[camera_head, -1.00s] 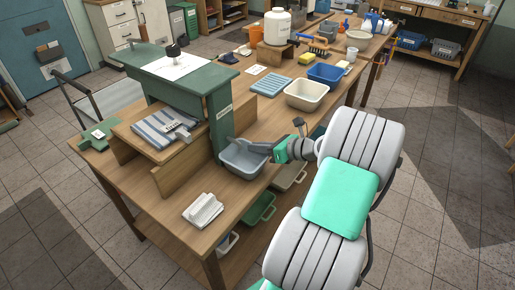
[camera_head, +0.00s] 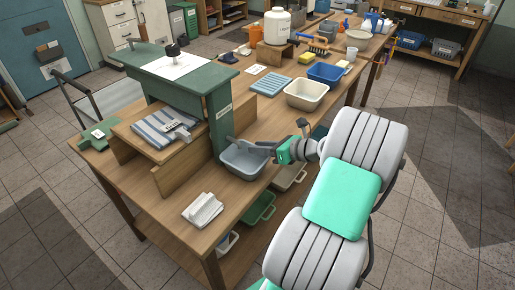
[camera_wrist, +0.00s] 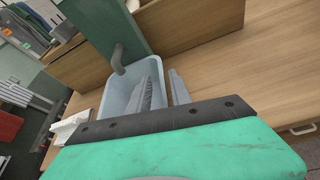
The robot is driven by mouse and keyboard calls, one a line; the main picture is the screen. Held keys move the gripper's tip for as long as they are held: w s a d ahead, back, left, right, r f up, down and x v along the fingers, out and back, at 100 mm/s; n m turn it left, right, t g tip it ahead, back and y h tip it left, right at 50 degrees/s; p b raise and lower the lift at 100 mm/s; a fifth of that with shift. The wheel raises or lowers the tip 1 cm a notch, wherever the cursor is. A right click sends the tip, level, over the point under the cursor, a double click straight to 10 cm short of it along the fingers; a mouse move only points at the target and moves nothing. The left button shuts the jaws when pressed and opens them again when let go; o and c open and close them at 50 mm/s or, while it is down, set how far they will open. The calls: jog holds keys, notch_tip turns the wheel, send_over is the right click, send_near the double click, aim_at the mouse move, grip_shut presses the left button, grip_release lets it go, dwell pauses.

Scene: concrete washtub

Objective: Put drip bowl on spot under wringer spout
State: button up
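The drip bowl is a pale grey-blue rectangular basin (camera_head: 243,163). It is at the foot of the green wringer post (camera_head: 221,122), at or just above the wooden tabletop; I cannot tell whether it touches. In the wrist view, the grey wringer spout (camera_wrist: 118,62) bends down over the bowl (camera_wrist: 113,97). My gripper (camera_wrist: 165,75) has one finger inside the bowl and one outside, close together on its right wall. In the head view my gripper (camera_head: 262,148) reaches in from the right. The marked spot is hidden.
A folded white cloth (camera_head: 203,210) lies at the table's near corner. A wooden stand with a striped towel (camera_head: 163,127) is left of the bowl. A cream tub (camera_head: 306,94) and blue tub (camera_head: 326,74) stand farther back. Bare tabletop lies behind the bowl.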

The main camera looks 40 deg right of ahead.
jog(key=p+v, duration=0.1)
jog(key=v, duration=1)
jog(key=shift+s, duration=0.15)
jog(key=shift+r, duration=0.1)
dwell(1.1)
